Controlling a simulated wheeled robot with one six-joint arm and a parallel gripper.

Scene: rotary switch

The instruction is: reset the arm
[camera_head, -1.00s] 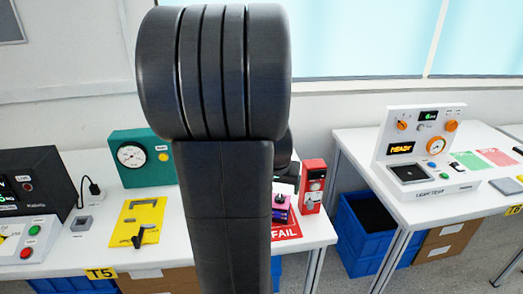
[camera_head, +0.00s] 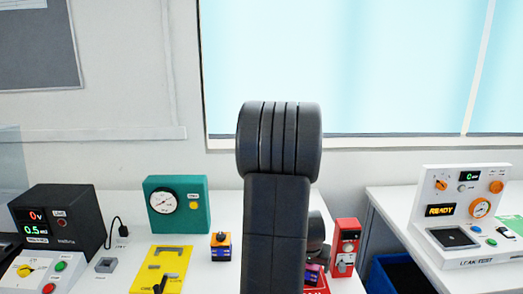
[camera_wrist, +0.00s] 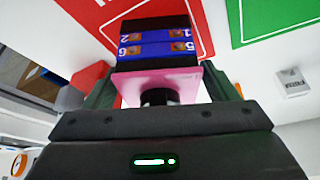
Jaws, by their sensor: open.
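In the wrist view my gripper (camera_wrist: 160,88) is open, with a dark green finger on each side of a switch body. The switch (camera_wrist: 157,45) is black with blue numbered bands and a pink plate, and sits over the red mat (camera_wrist: 95,12). Whether the fingers touch it I cannot tell. In the head view the same pink and blue switch (camera_head: 313,272) shows low beside my arm, partly hidden. My gripper is not clearly visible there, as my dark arm link covers the middle.
A green mat (camera_wrist: 275,18) shows in the wrist view. A white leak-test station (camera_head: 465,215) stands farther right.

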